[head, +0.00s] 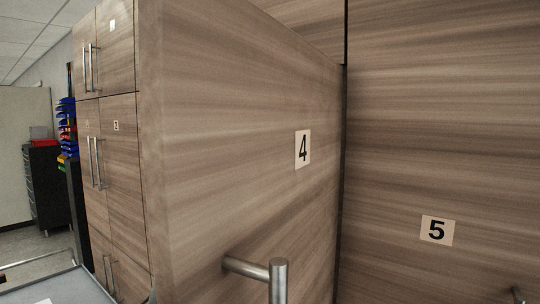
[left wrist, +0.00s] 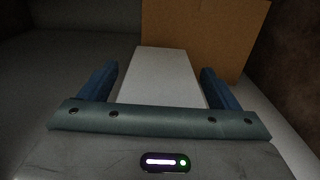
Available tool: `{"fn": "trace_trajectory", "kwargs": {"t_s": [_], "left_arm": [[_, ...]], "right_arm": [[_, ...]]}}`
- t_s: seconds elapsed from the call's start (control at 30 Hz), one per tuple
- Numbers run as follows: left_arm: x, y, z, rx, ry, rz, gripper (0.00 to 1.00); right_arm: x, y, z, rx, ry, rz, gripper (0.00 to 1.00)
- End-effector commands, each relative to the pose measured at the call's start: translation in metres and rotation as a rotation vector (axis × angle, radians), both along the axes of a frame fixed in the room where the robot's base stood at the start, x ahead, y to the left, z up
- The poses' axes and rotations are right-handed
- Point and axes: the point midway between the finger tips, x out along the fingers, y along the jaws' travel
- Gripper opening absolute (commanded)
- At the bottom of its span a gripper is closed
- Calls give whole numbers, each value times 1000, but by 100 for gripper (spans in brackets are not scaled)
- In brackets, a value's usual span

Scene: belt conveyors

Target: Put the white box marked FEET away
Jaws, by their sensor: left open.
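In the left wrist view a plain white box (left wrist: 165,88) lies in a dim space, its long side running away from me. No marking on it can be read from here. My left gripper (left wrist: 159,68) is open, with one blue finger on each side of the white box. I cannot tell whether the fingers touch it. The head view does not show the box or either gripper. My right gripper is in neither view.
A brown cardboard box (left wrist: 205,38) stands just behind the white box. In the head view a wooden door marked 4 (head: 240,130) stands angled close in front of me, its bar handle (head: 278,280) sticking out. Door 5 (head: 440,150) is at right; tall cabinets (head: 118,190) stand left.

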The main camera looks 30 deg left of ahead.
Motion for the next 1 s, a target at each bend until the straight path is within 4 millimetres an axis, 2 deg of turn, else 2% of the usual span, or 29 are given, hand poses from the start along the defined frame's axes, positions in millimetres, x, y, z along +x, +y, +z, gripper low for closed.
{"fn": "trace_trajectory", "kwargs": {"t_s": [0.17,0.4,0.6,0.73,1.0], "left_arm": [[-28,3,-5,5,-4,3,84],[-80,7,-5,5,-4,4,84],[-110,9,-2,3,-4,2,84],[-118,9,-1,1,-1,0,84],[-120,9,0,0,0,0,84]], "right_arm": [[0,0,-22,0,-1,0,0],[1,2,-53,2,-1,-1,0],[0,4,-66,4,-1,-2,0],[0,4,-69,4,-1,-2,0],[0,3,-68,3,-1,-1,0]]}}
